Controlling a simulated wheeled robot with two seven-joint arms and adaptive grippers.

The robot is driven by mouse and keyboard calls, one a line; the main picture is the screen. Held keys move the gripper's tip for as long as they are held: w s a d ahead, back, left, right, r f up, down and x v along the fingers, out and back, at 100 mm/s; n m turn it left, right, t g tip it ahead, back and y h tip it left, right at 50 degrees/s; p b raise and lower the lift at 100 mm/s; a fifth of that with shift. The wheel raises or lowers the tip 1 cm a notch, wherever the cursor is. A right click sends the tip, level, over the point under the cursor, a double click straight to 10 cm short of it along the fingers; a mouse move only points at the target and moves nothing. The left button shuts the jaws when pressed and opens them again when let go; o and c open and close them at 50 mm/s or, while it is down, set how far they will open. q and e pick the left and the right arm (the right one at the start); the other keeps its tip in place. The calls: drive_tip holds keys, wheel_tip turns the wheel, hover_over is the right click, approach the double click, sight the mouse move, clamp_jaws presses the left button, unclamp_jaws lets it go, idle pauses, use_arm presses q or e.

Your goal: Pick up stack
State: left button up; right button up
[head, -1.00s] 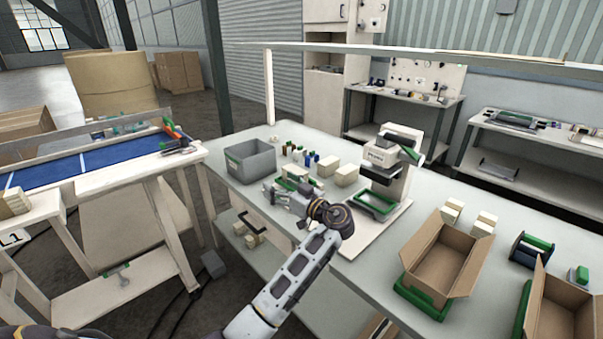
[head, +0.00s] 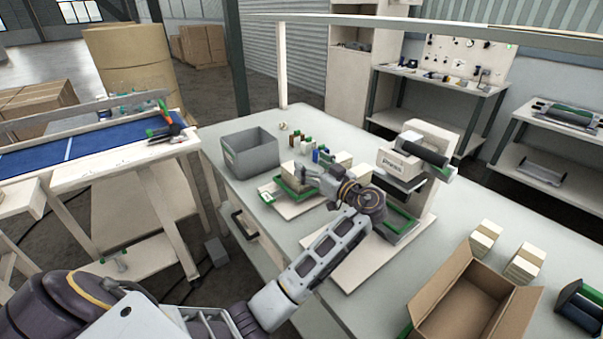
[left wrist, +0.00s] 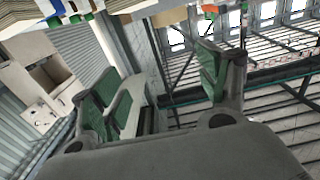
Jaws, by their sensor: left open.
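Small cream stacks stand on the grey bench in the head view. One cream stack (head: 289,169) is at the green-edged tray (head: 278,187), and another (head: 360,173) is beside the press. My left gripper (head: 308,178) is open over the green-edged tray, close to the first stack; its wrist hides part of this area. I cannot tell whether it touches the stack. In the left wrist view the green-padded fingers (left wrist: 160,85) are spread with nothing between them. Cream layered edges show along the top of that view. My right gripper is not in view.
The press (head: 405,168) stands close on the right of my left wrist. An open cardboard box (head: 470,310) and two cream stacks (head: 485,240) are further right.

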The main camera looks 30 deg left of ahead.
use_arm(q)
drive_tip(key=shift+w, duration=0.45)
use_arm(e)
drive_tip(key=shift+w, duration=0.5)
use_arm(q)
drive_tip(key=shift+s, duration=0.1)
wheel_tip(320, 180, down, 8)
drive_tip(key=shift+r, duration=0.25)
drive_tip(key=shift+a+f, duration=0.2)
drive_tip(key=shift+f, duration=0.05)
drive_tip(key=shift+p+x, duration=0.35)
drive_tip(key=shift+x, duration=0.7)
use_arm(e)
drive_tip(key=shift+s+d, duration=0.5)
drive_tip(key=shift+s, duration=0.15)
use_arm(q)
drive_tip(key=shift+w+a, duration=0.1)
drive_tip(key=shift+w, duration=0.1)
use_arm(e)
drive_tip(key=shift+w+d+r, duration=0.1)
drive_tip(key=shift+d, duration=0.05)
